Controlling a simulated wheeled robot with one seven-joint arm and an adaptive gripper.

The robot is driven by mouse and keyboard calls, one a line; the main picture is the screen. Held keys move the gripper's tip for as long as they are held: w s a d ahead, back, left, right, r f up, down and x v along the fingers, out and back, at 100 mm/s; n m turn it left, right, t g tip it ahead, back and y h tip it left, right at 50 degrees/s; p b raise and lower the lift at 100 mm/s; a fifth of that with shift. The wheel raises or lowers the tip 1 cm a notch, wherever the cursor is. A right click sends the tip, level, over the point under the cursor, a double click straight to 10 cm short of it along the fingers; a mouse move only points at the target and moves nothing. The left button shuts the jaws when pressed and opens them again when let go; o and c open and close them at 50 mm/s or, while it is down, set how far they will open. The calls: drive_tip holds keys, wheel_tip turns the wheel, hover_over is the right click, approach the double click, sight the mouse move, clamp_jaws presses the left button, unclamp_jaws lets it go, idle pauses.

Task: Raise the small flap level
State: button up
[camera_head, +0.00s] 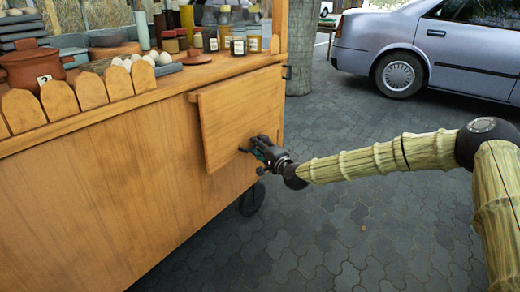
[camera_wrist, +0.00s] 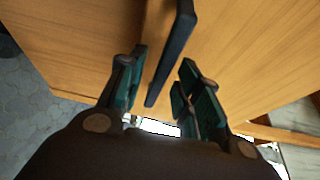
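The small flap (camera_head: 228,110) is a wooden panel on the side of a wooden cart, and it hangs down against the side. A dark bar handle (camera_head: 243,149) sits near its lower edge. My gripper (camera_head: 256,148) is at this handle, in front of the lower part of the flap. In the wrist view, the dark handle (camera_wrist: 172,50) runs between the two teal-padded fingers of my gripper (camera_wrist: 162,85). The fingers are apart, with a visible gap on both sides of the handle. The flap's wood (camera_wrist: 235,45) fills much of the wrist view.
The cart's top (camera_head: 170,82) carries clay pots (camera_head: 32,68), several eggs and jars (camera_head: 238,45), with a scalloped wooden edging at the left. A cart wheel (camera_head: 252,199) shows below. Grey paving (camera_head: 360,220) is clear at the right, with a parked silver car (camera_head: 430,50) behind.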

clamp_jaws()
drive_tip(key=shift+d+r+p, duration=0.1)
drive_tip(key=shift+r+p, duration=0.1)
drive_tip(key=shift+p, duration=0.2)
